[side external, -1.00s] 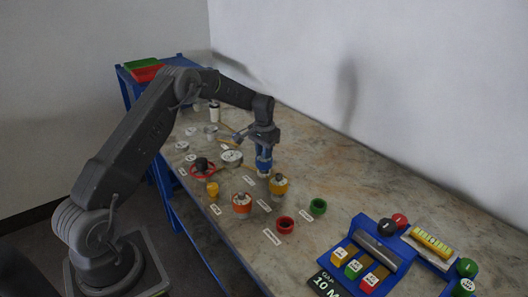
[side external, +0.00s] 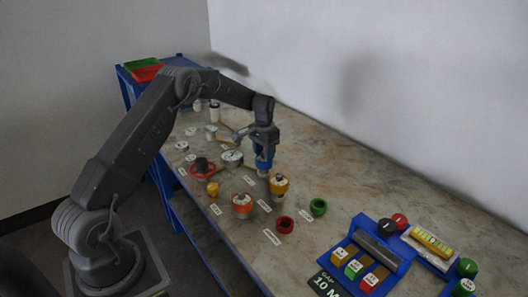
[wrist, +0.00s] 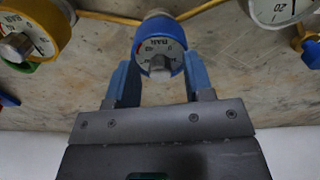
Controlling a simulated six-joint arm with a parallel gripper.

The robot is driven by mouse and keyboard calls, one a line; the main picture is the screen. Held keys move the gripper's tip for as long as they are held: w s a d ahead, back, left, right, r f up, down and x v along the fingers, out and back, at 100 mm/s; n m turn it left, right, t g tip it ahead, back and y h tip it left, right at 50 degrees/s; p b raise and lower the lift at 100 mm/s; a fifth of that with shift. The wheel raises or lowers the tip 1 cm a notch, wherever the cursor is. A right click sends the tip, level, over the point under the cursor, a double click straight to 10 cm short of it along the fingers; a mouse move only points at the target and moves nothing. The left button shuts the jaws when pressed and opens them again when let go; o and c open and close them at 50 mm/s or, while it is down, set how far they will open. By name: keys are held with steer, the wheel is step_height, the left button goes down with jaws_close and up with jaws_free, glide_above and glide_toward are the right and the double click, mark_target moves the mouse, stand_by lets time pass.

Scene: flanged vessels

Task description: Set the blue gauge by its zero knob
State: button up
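The blue gauge (wrist: 143,35) shows in the wrist view with its pale dial facing the camera. Its grey zero knob (wrist: 158,65) stands out at the middle of the dial. My gripper (wrist: 160,72) has its two blue fingers apart, one on each side of the gauge. I cannot tell whether the fingers touch its rim. The knob sits between the fingers with clear space on both sides. In the side view my gripper (side external: 264,168) points down over the bench and hides most of the blue gauge.
A yellow-rimmed gauge (wrist: 35,38) and a white gauge (wrist: 278,8) flank the blue one. In the side view, orange (side external: 242,205) and yellow (side external: 279,187) pieces stand close by. Red (side external: 285,225) and green (side external: 318,207) rings lie in front. A blue tray (side external: 395,257) is at right.

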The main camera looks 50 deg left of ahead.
steer(key=shift+r, duration=0.1)
step_height(320, 180, up, 14)
stand_by(0.6)
steer(key=s+d+r+t, duration=0.3)
steer(key=s+d+r, duration=0.95)
steer(key=d, duration=0.25)
steer(key=s+d+f+t, duration=0.1)
steer(key=s+d, duration=0.2)
steer(key=s, duration=0.3)
steer(key=s+d+f+m, duration=0.1)
steer(key=s+d+f, duration=0.1)
steer(key=s, duration=0.5)
steer(key=s+d+f+t, duration=0.1)
steer(key=s+d, duration=0.3)
steer(key=s, duration=0.3)
steer(key=shift+f+t, duration=0.15)
steer(key=shift+t, duration=0.15)
stand_by(2.9)
